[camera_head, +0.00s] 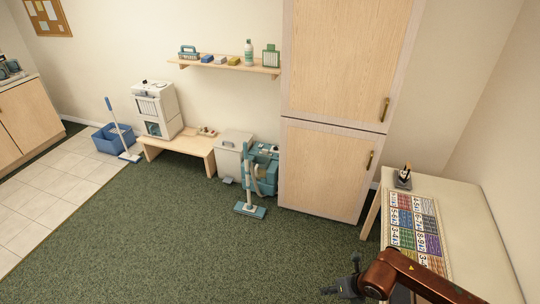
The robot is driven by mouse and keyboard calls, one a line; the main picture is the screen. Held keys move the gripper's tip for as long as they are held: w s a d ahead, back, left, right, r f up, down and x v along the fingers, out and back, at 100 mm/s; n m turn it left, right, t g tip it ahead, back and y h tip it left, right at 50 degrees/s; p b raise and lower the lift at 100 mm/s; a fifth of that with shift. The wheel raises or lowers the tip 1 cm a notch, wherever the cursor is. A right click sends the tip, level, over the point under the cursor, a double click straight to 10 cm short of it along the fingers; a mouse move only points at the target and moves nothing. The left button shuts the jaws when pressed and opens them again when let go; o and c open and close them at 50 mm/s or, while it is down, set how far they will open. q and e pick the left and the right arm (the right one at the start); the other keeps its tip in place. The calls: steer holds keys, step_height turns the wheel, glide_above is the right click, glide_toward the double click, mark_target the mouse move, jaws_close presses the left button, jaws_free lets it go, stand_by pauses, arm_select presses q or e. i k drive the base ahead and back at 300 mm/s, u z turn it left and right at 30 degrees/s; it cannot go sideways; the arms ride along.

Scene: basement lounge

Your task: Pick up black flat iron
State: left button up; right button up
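A small dark object (404,178) stands upright at the far left end of the white table on the right. It has a grey base and a dark upper part; it may be the black flat iron, but it is too small to tell. My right gripper (340,274) is at the bottom, left of the table and nearer than that object. Its dark fingers look spread apart, with nothing between them. My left gripper is not in view.
A colourful printed chart (415,232) lies on the white table (470,230). A tall wooden cabinet (325,165) stands behind it. A teal vacuum cleaner (262,165), a white bin (230,155) and a low bench (180,145) line the wall. The green carpet (180,240) is clear.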

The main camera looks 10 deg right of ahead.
mark_target(403, 174)
steer(key=i, duration=1.4)
steer(key=z, duration=1.8)
steer(key=i, duration=2.2)
steer(key=u, duration=0.7)
